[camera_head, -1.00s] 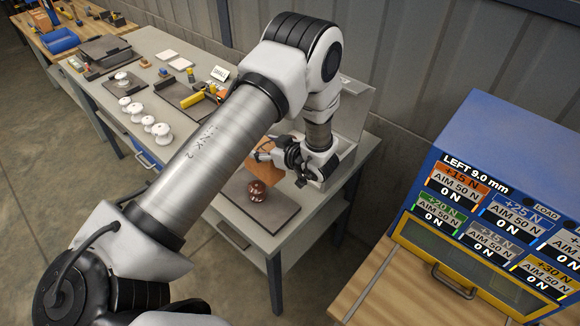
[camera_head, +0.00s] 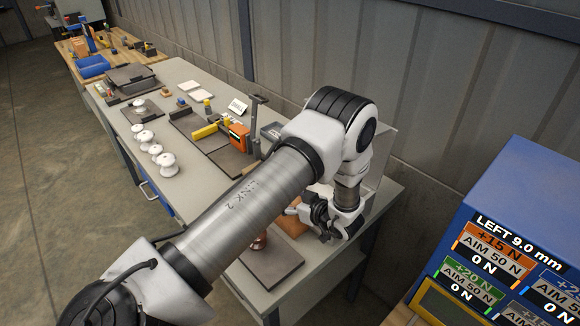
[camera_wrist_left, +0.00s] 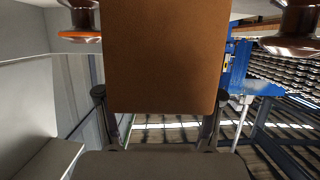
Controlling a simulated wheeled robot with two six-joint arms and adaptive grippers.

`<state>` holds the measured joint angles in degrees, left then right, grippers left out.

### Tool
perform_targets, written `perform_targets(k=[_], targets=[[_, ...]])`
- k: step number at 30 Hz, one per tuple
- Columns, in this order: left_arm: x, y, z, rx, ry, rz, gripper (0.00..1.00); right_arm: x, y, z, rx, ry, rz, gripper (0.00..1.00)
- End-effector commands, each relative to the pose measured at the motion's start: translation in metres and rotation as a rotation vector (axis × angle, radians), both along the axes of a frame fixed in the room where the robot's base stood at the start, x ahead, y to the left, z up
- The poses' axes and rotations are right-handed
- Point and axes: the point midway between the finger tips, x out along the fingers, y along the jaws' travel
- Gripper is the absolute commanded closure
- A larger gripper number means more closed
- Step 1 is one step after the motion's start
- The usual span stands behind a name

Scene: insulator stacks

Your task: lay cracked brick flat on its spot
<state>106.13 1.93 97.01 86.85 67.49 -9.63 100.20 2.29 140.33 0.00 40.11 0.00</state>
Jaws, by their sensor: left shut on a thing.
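My left gripper (camera_head: 322,212) is shut on an orange-brown brick (camera_head: 290,222) over the near right end of the grey bench. In the left wrist view the brick (camera_wrist_left: 165,55) fills the upper middle, between the two fingers (camera_wrist_left: 160,98). No crack shows on the face I see. In the head view the gripper and arm hide part of the brick, and I cannot tell how high it is above the bench. A dark mat (camera_head: 275,268) lies in front of it. My right gripper is not in view.
A brown insulator (camera_head: 259,242) stands on the mat, partly behind my left arm. White insulators (camera_head: 167,164) stand farther left. An orange device (camera_head: 238,137) and a yellow block (camera_head: 205,131) are at mid-bench. A blue display cabinet (camera_head: 520,225) stands at the right.

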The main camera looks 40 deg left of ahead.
Motion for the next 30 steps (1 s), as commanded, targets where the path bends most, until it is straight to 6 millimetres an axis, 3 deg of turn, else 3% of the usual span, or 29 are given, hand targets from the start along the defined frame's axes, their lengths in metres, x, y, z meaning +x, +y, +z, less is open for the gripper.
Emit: perform_targets(k=[8,9,10,11,22,26,30], targets=[[-0.001,0.000,-0.003,0.000,0.002,0.000,1.00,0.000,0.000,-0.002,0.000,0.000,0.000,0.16],[-0.001,0.000,-0.003,-0.002,0.003,0.000,0.23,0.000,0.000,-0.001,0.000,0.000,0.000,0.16],[-0.001,0.000,-0.002,-0.002,0.003,0.000,0.12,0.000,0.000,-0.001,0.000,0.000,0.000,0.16],[-0.001,0.000,-0.002,-0.002,0.003,0.000,0.09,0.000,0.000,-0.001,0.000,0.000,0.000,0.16],[-0.001,0.000,0.004,-0.001,0.002,0.000,0.09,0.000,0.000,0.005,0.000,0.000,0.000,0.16],[-0.001,-0.019,0.012,0.000,0.003,-0.004,0.09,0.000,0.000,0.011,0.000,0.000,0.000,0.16],[-0.004,-0.052,0.028,0.000,0.001,-0.007,0.09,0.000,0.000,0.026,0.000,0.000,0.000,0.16]])
